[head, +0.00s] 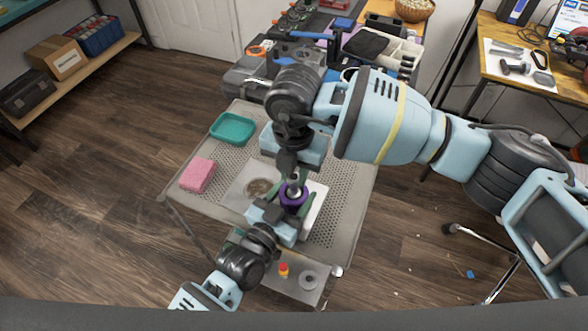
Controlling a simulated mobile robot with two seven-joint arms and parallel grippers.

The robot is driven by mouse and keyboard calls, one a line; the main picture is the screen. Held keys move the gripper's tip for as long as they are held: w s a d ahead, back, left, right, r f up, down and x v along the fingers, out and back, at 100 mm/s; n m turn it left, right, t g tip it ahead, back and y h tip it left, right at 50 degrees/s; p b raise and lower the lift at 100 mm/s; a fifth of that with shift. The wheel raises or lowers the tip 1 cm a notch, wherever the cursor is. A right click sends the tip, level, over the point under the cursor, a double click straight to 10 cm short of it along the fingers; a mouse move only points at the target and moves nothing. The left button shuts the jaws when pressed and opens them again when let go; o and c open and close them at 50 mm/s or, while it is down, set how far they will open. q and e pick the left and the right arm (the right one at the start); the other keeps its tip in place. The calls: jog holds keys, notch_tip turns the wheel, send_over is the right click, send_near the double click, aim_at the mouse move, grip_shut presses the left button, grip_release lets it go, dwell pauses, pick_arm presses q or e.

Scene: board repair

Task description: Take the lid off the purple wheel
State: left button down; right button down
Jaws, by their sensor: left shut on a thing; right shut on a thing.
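The purple wheel (297,204) is held over a white board on the perforated table, in the middle of the head view. My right gripper (293,176) comes down from above and is shut on a small grey piece, apparently the lid (294,189), at the top of the wheel. The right gripper and arm cover part of this area. I cannot tell whether the lid still touches the wheel.
A pink sponge (197,175) and a teal tray (232,129) lie on the perforated table (340,215) at left. A round brown patch (258,188) shows on the white board. A grey tray (300,291) at the front holds a small red-and-yellow item (283,269) and a grey ring (309,280).

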jog(key=n, duration=0.6)
jog(key=shift+n, duration=0.4)
jog(key=n, duration=1.7)
jog(key=shift+n, duration=0.4)
jog(key=n, duration=0.7)
jog(key=shift+n, duration=0.4)
jog(key=n, duration=0.6)
jog(key=shift+r, duration=0.1)
jog(key=n, duration=0.6)
jog(key=shift+n, duration=0.4)
jog(key=n, duration=0.6)
